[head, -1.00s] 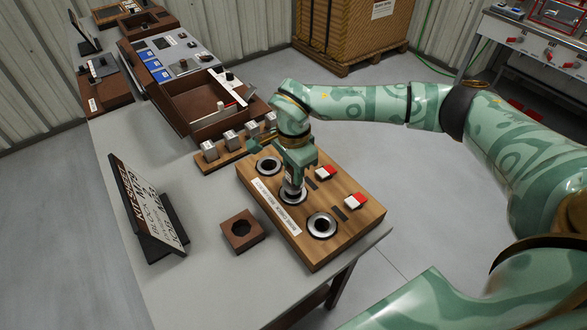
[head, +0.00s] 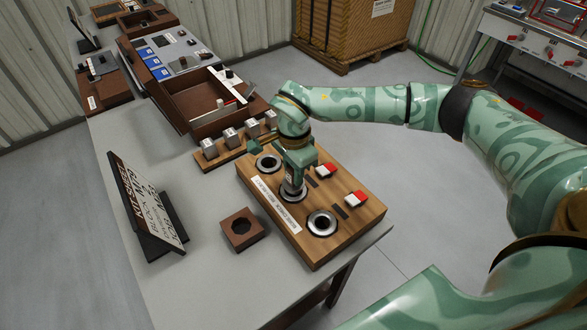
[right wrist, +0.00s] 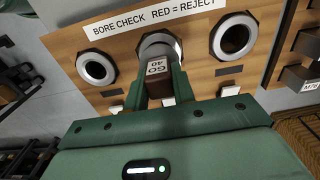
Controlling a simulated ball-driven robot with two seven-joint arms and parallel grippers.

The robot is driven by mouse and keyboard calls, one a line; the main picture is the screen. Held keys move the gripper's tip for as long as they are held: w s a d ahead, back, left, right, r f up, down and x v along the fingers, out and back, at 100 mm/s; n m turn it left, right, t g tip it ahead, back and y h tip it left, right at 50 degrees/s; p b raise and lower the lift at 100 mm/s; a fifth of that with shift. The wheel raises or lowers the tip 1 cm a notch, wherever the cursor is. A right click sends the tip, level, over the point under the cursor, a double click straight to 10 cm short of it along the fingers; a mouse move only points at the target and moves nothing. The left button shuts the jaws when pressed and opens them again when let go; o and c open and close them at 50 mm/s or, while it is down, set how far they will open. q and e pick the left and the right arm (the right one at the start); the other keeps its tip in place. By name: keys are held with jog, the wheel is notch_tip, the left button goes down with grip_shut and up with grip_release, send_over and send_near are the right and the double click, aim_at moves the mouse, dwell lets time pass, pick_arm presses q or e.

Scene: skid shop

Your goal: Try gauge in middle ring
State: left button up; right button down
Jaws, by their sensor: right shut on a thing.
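My right gripper (head: 292,177) is shut on a small grey gauge (head: 290,187) and points down at the middle ring (head: 300,198) of a wooden board (head: 365,222). In the right wrist view, the gauge (right wrist: 157,71) shows a "40" label between the two fingers, and the middle ring (right wrist: 160,38) is right behind it. The gauge's lower end is hidden, so I cannot tell how deep it sits in the bore. The outer rings, one at the far side (head: 268,163) and one at the near side (head: 322,223), look empty. My left gripper is not in view.
Red-and-white blocks (head: 326,171) lie on the board. A rack (head: 213,162) with several grey blocks stands behind it. A brown block with a hole (head: 241,229) and a tilted sign (head: 150,205) are to the left. An open brown drawer (head: 200,104) is farther back.

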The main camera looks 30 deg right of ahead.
jog(key=shift+f+b, duration=0.55)
jog(key=shift+f, duration=0.8)
dwell(0.5)
jog(key=shift+r, duration=0.1)
dwell(0.7)
jog(key=shift+r+p, duration=3.65)
jog(key=shift+r, duration=0.85)
